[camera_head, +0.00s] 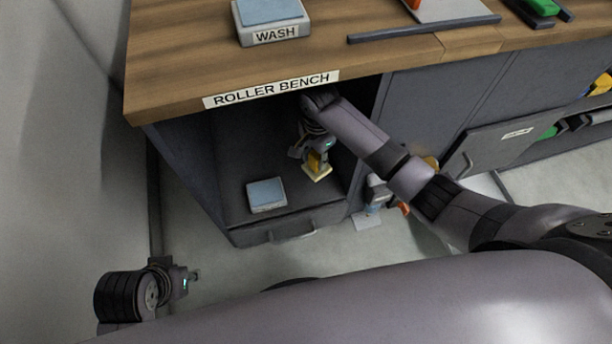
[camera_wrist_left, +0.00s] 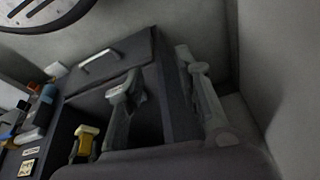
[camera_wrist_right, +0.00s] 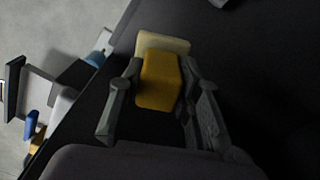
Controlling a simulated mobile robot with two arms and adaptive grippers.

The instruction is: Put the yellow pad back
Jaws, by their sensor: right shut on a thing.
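The yellow pad (camera_head: 316,163), a yellow block on a cream base, is held in my right gripper (camera_head: 311,158). It is in the dark open compartment (camera_head: 235,180) under the "ROLLER BENCH" label. In the right wrist view the two fingers (camera_wrist_right: 157,95) close on both sides of the yellow pad (camera_wrist_right: 160,80), with the cream base beyond it. I cannot tell whether the base touches the compartment floor. My left gripper (camera_head: 190,280) is outside the compartment, low at the left. In the left wrist view its fingers (camera_wrist_left: 160,85) stand apart with nothing between them.
A blue-topped grey block (camera_head: 267,194) lies on the compartment floor, left of the yellow pad. A handle (camera_head: 292,237) sits on the compartment's front edge. The wooden bench top (camera_head: 180,60) overhangs it and carries the WASH block (camera_head: 272,24). A bench door (camera_head: 510,135) hangs open at right.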

